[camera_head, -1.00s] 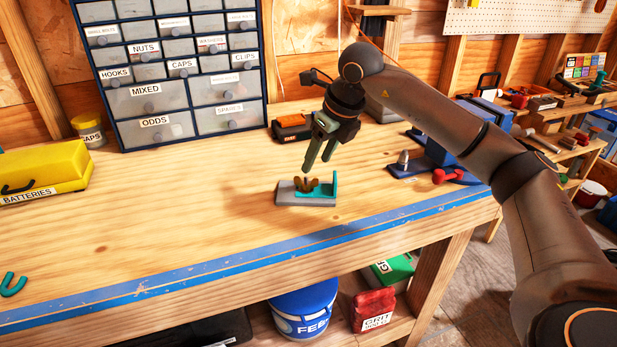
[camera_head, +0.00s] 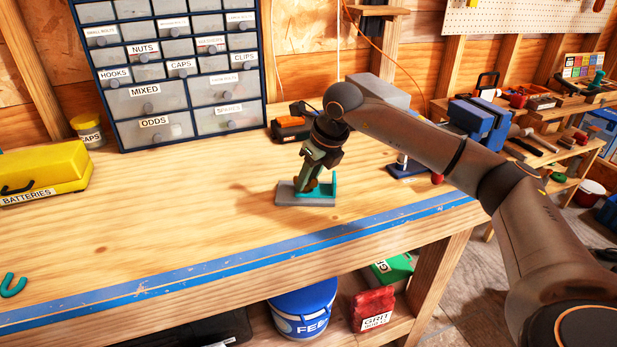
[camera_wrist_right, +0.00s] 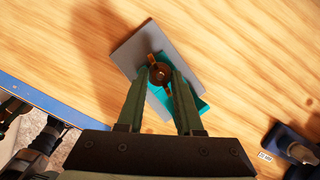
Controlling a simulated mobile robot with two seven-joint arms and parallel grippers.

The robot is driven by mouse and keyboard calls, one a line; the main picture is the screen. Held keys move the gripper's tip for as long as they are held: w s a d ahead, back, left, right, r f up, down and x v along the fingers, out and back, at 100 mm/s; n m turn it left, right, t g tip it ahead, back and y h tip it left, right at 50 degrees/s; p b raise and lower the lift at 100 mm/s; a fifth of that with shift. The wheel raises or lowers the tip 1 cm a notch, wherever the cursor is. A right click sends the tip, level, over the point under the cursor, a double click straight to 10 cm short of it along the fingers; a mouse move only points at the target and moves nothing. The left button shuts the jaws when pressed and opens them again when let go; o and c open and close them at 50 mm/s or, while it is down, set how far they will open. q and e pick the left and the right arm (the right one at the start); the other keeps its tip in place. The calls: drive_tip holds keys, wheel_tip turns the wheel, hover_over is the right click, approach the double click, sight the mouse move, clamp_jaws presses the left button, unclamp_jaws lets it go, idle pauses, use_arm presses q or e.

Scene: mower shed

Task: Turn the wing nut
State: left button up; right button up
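The brown wing nut (camera_head: 312,184) sits on a small grey base (camera_head: 289,197) with a teal bracket (camera_head: 332,188), on the workbench. The wrist view shows the wing nut (camera_wrist_right: 159,74) from above, its two wings pointing roughly up and down in the picture. My right gripper (camera_head: 307,187) points down at it. In the wrist view the two green fingers of the right gripper (camera_wrist_right: 159,76) stand apart, one on each side of the nut. A gap seems to show between fingers and nut; contact is not clear. My left gripper is not in view.
A drawer cabinet (camera_head: 180,100) stands at the back left, with a black-and-orange case (camera_head: 290,130) beside it. A yellow batteries box (camera_head: 45,172) is at the left, a teal U-shaped piece (camera_head: 13,285) at the front left. The bench left of the base is clear.

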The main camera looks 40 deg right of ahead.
clamp_jaws()
idle(1.4)
drive_tip(key=shift+o, duration=2.1)
unclamp_jaws()
drive_tip(key=v, duration=1.2)
drive_tip(key=shift+r, duration=0.25)
drive_tip(key=shift+s, duration=0.1)
